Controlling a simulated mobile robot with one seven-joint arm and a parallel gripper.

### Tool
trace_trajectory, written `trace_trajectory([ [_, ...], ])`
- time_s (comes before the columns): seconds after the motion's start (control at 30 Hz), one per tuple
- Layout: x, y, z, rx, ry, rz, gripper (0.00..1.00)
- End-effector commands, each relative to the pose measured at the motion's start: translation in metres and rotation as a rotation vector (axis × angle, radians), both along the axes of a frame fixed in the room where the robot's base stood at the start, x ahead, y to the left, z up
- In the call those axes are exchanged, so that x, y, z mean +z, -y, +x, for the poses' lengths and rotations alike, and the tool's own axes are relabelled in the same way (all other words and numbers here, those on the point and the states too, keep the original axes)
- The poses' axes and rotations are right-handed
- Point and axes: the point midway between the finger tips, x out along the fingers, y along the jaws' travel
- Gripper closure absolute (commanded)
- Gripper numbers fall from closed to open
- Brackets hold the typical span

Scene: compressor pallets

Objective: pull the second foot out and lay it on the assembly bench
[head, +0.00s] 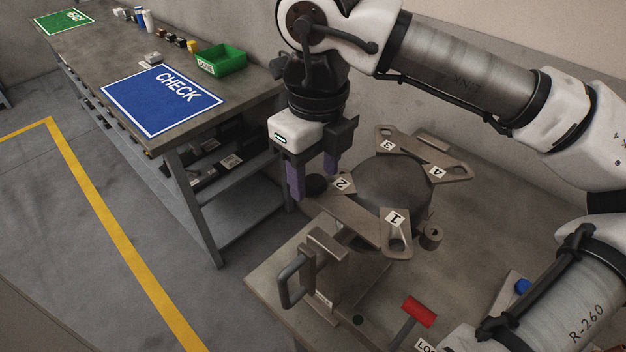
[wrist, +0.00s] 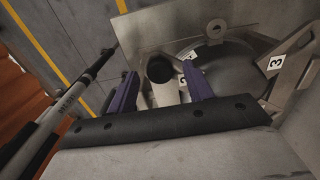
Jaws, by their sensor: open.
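The foot at corner 2 (head: 317,184) is a short dark cylinder beside the label 2 of a grey compressor (head: 385,190). In the wrist view the same dark round foot (wrist: 160,69) shows between my fingers. My gripper (head: 313,186) is open, its purple fingers pointing down on either side of the foot. In the wrist view my gripper (wrist: 160,76) has a finger left and right of it; I cannot tell whether they touch it. Another foot (head: 431,237), a grey cylinder, is by corner 1. A long bench (head: 75,62) stands at the left.
The bench carries a blue CHECK mat (head: 160,99), a green mat (head: 60,21), a green bin (head: 220,60) and small items. Floor with yellow lines (head: 120,235) lies open at left.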

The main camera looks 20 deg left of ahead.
Motion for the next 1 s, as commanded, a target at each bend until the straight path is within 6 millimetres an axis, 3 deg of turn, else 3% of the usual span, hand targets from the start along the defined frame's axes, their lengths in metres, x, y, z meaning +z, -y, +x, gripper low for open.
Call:
trace_trajectory([
  [0.53, -0.0001, 0.0001, -0.0001, 0.0, -0.001, 0.0, 0.5],
  [0.9, -0.0001, 0.0, -0.0001, 0.0, 0.0, 0.0, 0.99],
  [1.0, -0.0001, 0.0, -0.0001, 0.0, 0.0, 0.0, 1.0],
])
